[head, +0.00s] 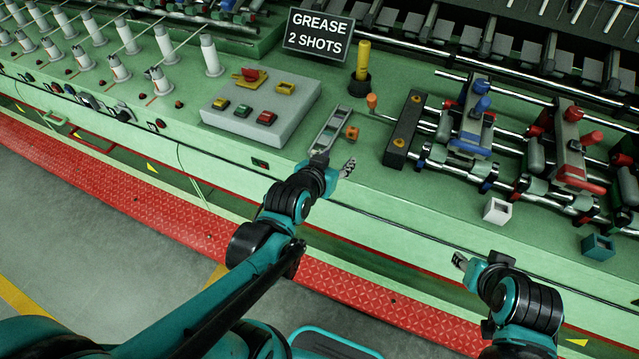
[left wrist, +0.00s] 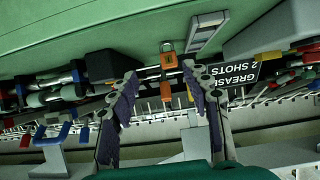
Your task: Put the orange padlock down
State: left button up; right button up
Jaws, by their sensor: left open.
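The small orange padlock (head: 352,133) is on the green machine top, beside the right edge of a grey slotted metal bracket (head: 330,130). In the left wrist view the padlock (left wrist: 168,62) shows with its shackle, beyond the fingertips and roughly between them. My left gripper (head: 334,164) is just in front of the padlock. Its two dark fingers (left wrist: 160,75) are spread with nothing held between them. My right gripper (head: 461,260) is over the front edge at lower right, partly hidden by its own wrist, and apart from any object.
A grey box (head: 225,127) with colored switches stands left of the bracket. A yellow-handled grease tool (head: 363,60) stands behind, near a sign (head: 318,35). A dark block (head: 404,130) and rail clamps are at right. A white cube (head: 497,210) and teal cube (head: 598,247) sit near the front.

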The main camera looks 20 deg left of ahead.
pick_arm(q)
jog(key=s+f+g, duration=0.1)
jog(key=s+g, duration=0.4)
jog(key=s, duration=0.9)
jog(key=shift+a+f+n+y, duration=0.25)
jog(key=shift+a+n+y, duration=0.05)
jog(key=shift+a, duration=0.05)
